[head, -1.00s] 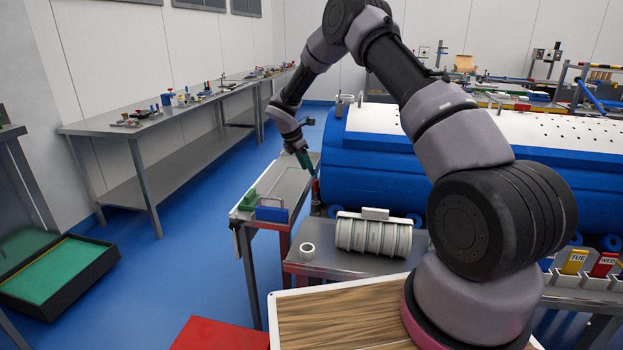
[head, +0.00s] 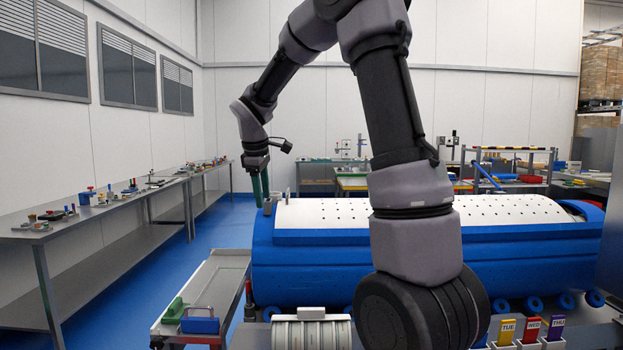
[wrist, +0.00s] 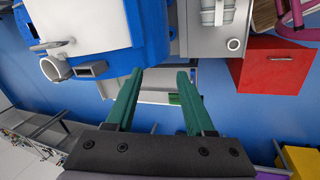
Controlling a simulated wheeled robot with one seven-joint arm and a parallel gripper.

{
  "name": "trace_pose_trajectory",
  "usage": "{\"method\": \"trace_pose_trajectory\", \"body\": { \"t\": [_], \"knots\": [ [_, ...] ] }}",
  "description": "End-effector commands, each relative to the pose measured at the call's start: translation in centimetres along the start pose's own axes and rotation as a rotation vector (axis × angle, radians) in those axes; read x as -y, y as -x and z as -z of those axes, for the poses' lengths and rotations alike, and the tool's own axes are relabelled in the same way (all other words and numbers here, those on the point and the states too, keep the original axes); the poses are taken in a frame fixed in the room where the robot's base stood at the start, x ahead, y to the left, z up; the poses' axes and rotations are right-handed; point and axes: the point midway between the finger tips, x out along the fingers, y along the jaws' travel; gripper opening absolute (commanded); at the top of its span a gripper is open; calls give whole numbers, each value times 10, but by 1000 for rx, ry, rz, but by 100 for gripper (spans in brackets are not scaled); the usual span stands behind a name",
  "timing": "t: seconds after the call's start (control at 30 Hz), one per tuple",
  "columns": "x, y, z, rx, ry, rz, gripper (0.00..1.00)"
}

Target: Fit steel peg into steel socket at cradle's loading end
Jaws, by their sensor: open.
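My gripper (head: 261,203) has long green fingers and hangs in the head view at the left end of the blue cradle (head: 320,262). In the wrist view its fingers (wrist: 157,74) are apart with nothing between them. Small grey fittings (head: 268,208) show at the cradle's end close to the fingertips; contact cannot be told. In the wrist view, a round grey open ring (wrist: 54,68) and a rectangular grey socket (wrist: 91,69) sit side by side on the cradle's end, left of the fingers. I cannot make out the steel peg for certain.
A narrow steel side table (head: 215,275) stands in front of the cradle's left end, with a green block (head: 174,310) and a blue block (head: 200,321). A ribbed grey container (head: 311,328) is at the bottom. A red box (wrist: 272,68) shows at right in the wrist view.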

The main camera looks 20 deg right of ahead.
Motion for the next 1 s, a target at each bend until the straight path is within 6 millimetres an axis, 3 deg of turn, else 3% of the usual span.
{"method": "trace_pose_trajectory", "body": {
  "t": [0.03, 0.2, 0.43, 0.73, 1.0],
  "knots": [
    [6, 20, -15, -25, -81, -5, 54],
    [34, 66, -59, -110, -367, 6, 54],
    [81, 112, -114, -240, -749, 50, 54],
    [147, 140, -167, -412, -1194, 162, 54],
    [171, 143, -181, -477, -1355, 226, 54]
  ]
}}
